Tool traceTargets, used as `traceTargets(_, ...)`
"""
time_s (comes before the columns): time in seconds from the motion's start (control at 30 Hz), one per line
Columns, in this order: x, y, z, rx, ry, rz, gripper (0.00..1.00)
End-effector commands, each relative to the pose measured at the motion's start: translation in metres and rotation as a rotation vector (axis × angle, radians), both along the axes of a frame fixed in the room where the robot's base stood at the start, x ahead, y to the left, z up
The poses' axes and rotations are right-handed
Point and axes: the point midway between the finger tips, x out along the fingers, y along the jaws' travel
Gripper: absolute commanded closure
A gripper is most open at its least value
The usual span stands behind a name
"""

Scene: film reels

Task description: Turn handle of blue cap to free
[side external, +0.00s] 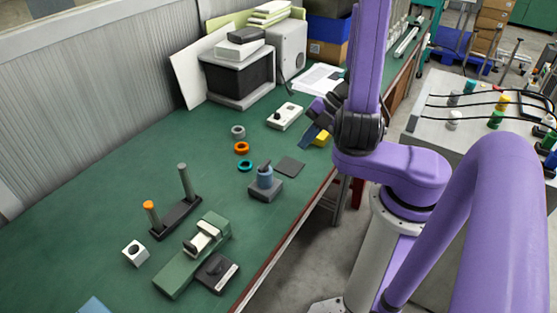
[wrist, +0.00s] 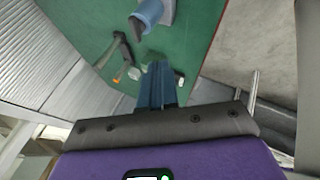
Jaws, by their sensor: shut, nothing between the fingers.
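A two-post stand (side external: 175,218) and a green fixture (side external: 193,255) stand to the left. A white box with a knob (side external: 285,116) is behind my gripper.

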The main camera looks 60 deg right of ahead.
Motion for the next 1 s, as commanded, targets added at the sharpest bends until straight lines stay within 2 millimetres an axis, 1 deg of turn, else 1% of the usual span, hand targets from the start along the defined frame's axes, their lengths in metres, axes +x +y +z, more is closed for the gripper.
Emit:
traceTargets(0.03,-0.005,-0.002,-0.002,0.027,0.02,-0.082,1.0)
traceTargets(0.1,-0.01,-0.005,-0.004,0.055,0.041,-0.174,1.0)
traceTargets(0.2,-0.014,-0.008,-0.007,0.086,0.061,-0.264,1.0)
traceTargets(0.3,-0.016,-0.009,-0.008,0.1,0.07,-0.305,1.0)
traceTargets(0.43,-0.014,-0.008,-0.012,0.104,0.072,-0.313,1.0)
traceTargets(0.53,-0.011,-0.004,-0.018,0.104,0.073,-0.312,1.0)
traceTargets(1.0,0.016,0.018,-0.064,0.102,0.072,-0.307,1.0)
